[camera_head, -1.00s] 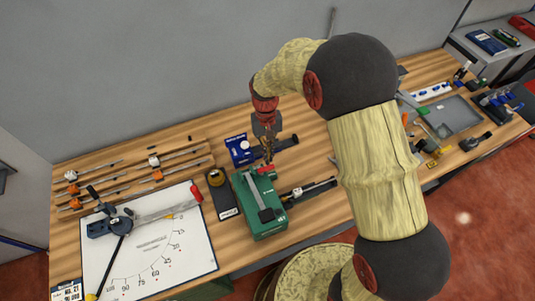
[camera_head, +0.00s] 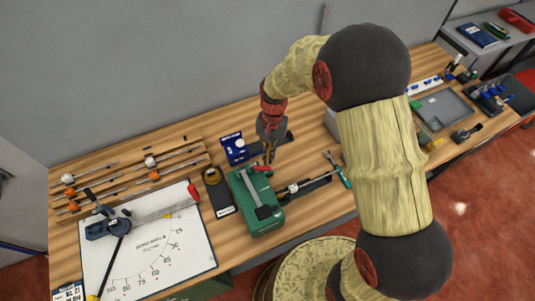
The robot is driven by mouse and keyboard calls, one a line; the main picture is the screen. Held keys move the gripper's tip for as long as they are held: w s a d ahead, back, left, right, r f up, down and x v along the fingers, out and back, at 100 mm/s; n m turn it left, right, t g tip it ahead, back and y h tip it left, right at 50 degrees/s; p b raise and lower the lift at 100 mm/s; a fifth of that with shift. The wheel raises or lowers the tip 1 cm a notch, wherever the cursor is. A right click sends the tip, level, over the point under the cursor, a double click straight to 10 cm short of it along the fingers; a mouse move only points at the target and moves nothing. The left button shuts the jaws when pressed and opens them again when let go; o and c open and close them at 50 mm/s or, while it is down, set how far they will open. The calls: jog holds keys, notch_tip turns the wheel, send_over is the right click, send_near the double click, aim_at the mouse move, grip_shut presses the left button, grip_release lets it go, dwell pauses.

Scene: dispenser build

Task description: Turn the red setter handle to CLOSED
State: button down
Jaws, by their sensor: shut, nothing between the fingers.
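The green dispenser box (camera_head: 255,215) stands on the wooden bench at the middle of the head view, with a grey bar along its top. The red setter handle (camera_head: 261,168) shows at the box's far end. My gripper (camera_head: 268,160) points down right at the handle, its fingers shut with nothing between them. The fingertips are close beside the handle; whether they touch it cannot be told. Any CLOSED mark is too small to read.
A blue box (camera_head: 235,148) stands just behind and left. A black tray with a yellow roll (camera_head: 218,190) is close on the left. A rail tool (camera_head: 305,185) and teal-handled wrench (camera_head: 338,170) lie right. A white angle board (camera_head: 150,250) fills the left front.

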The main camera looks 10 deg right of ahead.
aim_at(267, 168)
jog(key=s+m+p, duration=0.1)
jog(key=m, duration=0.2)
jog(key=s+m+t+y+p, duration=0.1)
jog(key=m, duration=0.2)
jog(key=s+m+p, duration=0.1)
jog(key=s+m, duration=0.1)
jog(key=m, duration=0.1)
jog(key=shift+d+t+y, duration=0.25)
jog(key=shift+t+y, duration=0.05)
dwell(0.7)
jog(key=shift+a, duration=0.15)
jog(key=shift+w+a, duration=0.2)
jog(key=shift+a, duration=0.3)
jog(key=shift+w, duration=0.1)
